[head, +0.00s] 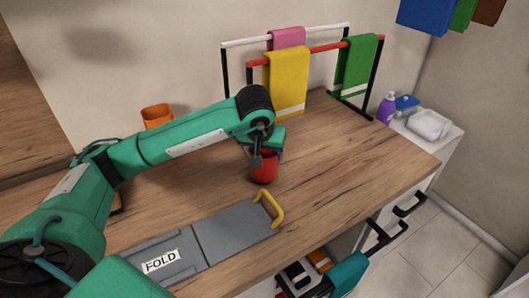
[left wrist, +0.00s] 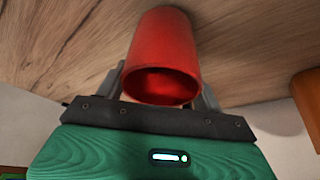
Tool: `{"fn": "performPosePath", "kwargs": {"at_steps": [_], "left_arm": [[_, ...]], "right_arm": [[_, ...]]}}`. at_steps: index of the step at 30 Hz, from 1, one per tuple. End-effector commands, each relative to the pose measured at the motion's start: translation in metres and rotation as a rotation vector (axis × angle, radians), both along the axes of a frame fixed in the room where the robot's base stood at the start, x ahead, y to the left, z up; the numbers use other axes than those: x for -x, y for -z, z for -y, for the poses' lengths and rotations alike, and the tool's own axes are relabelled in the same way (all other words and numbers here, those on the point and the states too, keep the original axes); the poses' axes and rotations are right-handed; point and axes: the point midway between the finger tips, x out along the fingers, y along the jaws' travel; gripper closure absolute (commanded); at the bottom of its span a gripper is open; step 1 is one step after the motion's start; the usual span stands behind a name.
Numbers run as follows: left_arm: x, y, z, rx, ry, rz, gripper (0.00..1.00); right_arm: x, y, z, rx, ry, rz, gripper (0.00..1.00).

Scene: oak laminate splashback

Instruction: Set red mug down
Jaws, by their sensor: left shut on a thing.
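The red mug (head: 264,171) is at the middle of the wooden counter (head: 330,165), behind the grey folding board. My left gripper (head: 264,155) reaches it from above and is shut on it. In the left wrist view the red mug (left wrist: 165,45) sits between the two grey fingers, its dark open mouth towards the camera and its far end towards the wood. It looks upright in the head view. Its base is at or very near the counter; I cannot tell whether it touches. My right gripper is not in view.
A grey board marked FOLD (head: 235,232) with a yellow handle (head: 270,208) lies in front. A rack with yellow (head: 287,85), pink and green towels stands behind. An orange container (head: 157,116) is at the back left. A purple bottle (head: 386,107) stands right. Counter right of the mug is clear.

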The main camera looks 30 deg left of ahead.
Motion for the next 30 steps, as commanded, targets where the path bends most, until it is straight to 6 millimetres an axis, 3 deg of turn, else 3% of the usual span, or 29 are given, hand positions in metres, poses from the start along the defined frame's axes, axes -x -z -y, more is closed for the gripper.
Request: {"fn": "performPosePath", "kwargs": {"at_steps": [6, 14, 15, 18, 30], "left_arm": [[0.0, 0.009, 0.0, 0.001, 0.001, 0.002, 0.64], [0.0, 0.013, 0.0, 0.0, 0.0, 0.002, 0.64], [0.0, 0.012, 0.0, 0.001, 0.0, 0.0, 0.26], [0.0, 0.012, 0.0, 0.001, 0.0, 0.0, 0.1], [0.001, 0.005, 0.001, 0.0, 0.0, 0.002, 0.1]], "right_arm": [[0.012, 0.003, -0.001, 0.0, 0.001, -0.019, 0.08], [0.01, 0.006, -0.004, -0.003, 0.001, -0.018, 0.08], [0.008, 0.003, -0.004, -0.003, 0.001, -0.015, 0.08], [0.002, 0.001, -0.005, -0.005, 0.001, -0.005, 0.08], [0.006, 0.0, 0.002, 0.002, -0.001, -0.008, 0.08]]}}
